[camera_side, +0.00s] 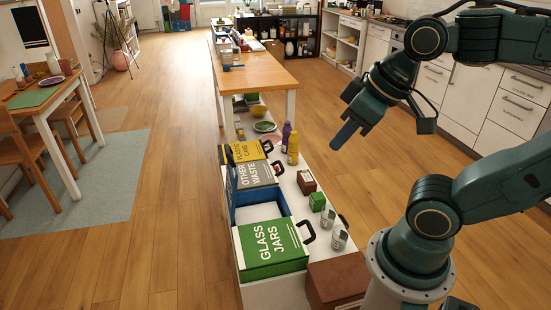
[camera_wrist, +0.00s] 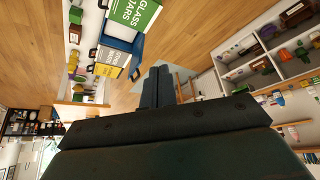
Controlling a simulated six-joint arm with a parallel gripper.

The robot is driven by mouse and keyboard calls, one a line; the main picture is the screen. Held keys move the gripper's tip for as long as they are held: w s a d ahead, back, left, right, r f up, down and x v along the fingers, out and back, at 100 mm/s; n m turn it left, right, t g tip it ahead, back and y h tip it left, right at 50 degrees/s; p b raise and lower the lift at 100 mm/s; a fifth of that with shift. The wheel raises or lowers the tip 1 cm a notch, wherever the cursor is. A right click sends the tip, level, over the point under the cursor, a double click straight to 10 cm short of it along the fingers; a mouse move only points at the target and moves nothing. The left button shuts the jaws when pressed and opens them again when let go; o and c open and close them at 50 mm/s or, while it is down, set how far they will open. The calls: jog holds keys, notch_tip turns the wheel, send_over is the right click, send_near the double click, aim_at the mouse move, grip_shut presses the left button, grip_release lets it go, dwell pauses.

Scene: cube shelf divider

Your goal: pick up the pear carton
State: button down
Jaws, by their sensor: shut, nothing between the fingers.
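My gripper (camera_side: 345,136) hangs in the air to the right of the low white unit, above the floor, with its fingers together and empty. In the wrist view the closed fingers (camera_wrist: 158,84) point away from me. No carton is clearly marked as pear at this size. A small green carton (camera_side: 317,202) and a brown carton (camera_side: 306,182) stand on the white unit's top, below and left of my gripper. I cannot tell whether either is the pear carton.
Bins labelled glass jars (camera_side: 270,249), other waste (camera_side: 256,175) and plastic cans (camera_side: 248,152) line the unit's left side. A purple bottle (camera_side: 286,136) and a yellow bottle (camera_side: 293,148) stand farther back. Floor right of the unit is clear.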

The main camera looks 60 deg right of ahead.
dwell(0.4)
jog(key=c, duration=0.5)
grip_release()
